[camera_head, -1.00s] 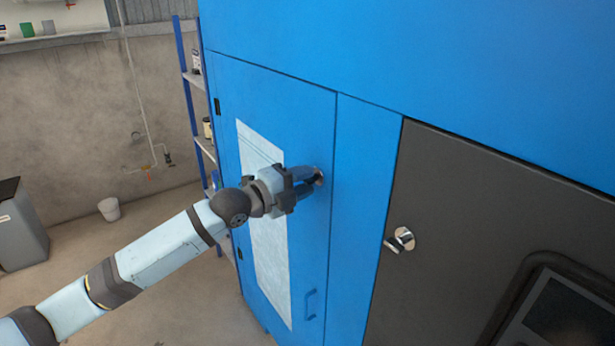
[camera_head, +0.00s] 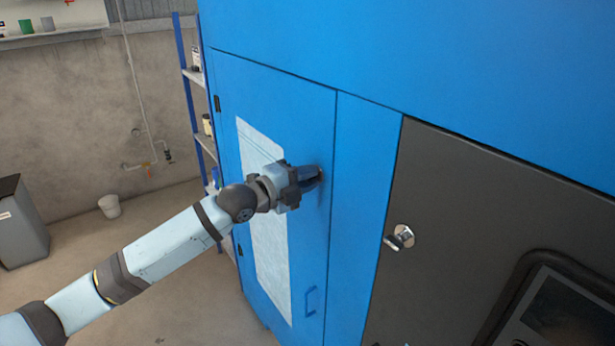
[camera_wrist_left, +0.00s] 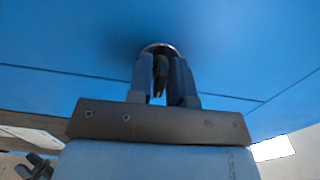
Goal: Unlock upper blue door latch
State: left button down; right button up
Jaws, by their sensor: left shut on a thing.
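The blue door (camera_head: 265,95) stands closed on the blue cabinet, with a pale sheet (camera_head: 262,215) on its front. My left gripper (camera_head: 314,178) is at the door's upper right edge, shut on the upper latch. In the left wrist view the fingers (camera_wrist_left: 164,82) close around the dark latch handle, and the round metal base of the latch (camera_wrist_left: 160,48) shows just beyond them. In the head view the gripper hides most of the latch. My right gripper is not in view.
A grey panel (camera_head: 450,200) to the right carries another metal latch (camera_head: 402,237) and a dark screen (camera_head: 565,315). A blue handle (camera_head: 311,302) sits low on the blue door.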

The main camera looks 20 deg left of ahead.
pick_arm(q)
jog(key=n+p, duration=0.2)
jog(key=n, duration=0.2)
jog(key=shift+r+n, duration=0.1)
jog(key=shift+n, duration=0.2)
jog(key=n+p, duration=0.2)
jog(key=n, duration=0.2)
jog(key=shift+n, duration=0.3)
jog(key=n+p, duration=0.1)
jog(key=n, duration=0.3)
jog(key=shift+n+p, duration=0.7)
jog(key=shift+n, duration=1.4)
jog(key=c, duration=1.2)
grip_release()
